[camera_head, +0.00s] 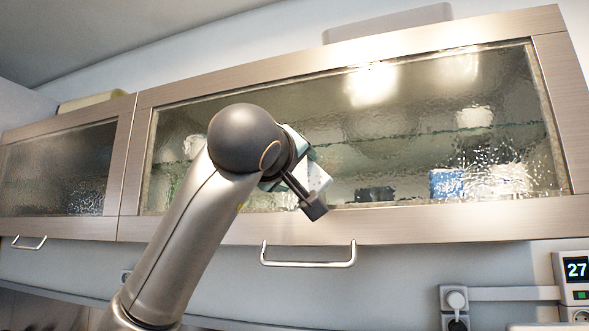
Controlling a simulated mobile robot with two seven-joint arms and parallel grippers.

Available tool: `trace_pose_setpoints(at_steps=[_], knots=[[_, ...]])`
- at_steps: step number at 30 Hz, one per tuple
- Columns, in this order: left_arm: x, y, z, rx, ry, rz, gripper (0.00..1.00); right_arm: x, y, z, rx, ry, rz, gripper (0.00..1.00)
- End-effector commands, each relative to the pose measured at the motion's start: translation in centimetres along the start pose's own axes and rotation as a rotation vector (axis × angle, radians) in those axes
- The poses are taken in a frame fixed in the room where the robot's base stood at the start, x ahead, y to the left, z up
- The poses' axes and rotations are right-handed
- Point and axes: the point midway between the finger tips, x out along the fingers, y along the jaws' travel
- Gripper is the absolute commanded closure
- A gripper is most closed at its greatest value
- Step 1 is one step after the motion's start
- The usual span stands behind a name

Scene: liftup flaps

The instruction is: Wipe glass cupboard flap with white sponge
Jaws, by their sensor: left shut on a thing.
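The glass cupboard flap (400,128) has a wooden frame and textured glass. It hangs in the middle of the view and looks closed. My left gripper (309,200) is in front of the lower left part of the glass, shut on the white sponge (314,176). The sponge is pale and partly hidden by the gripper and the dark wrist. It is at or close to the glass; I cannot tell whether it touches. My right gripper is not in view.
A metal handle (308,262) sticks out below the flap. A second glass flap (62,168) is at the left, with its own handle (29,243). Blurred items show behind the glass. Wall sockets (456,300) and a device with a display (576,270) are at the lower right.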

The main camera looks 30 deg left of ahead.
Motion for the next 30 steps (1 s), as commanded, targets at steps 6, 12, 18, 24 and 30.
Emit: trace_pose_setpoints(at_steps=[6, 12, 18, 24, 30], knots=[[0.5, 0.0, 0.1, 0.0, 0.0, 0.0, 0.79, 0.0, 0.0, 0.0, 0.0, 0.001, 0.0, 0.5], [0.9, 0.0, 0.1, -0.001, -0.001, -0.001, 0.79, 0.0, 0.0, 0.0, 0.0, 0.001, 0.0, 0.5], [1.1, 0.0, 0.2, 0.0, -0.001, 0.0, 0.79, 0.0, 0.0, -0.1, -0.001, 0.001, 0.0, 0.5], [1.0, 0.6, 0.8, 0.001, -0.001, 0.001, 0.79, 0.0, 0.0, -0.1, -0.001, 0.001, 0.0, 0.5], [0.8, 1.9, 1.9, 0.0, -0.001, 0.001, 0.79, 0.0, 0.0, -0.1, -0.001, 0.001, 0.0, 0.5]])
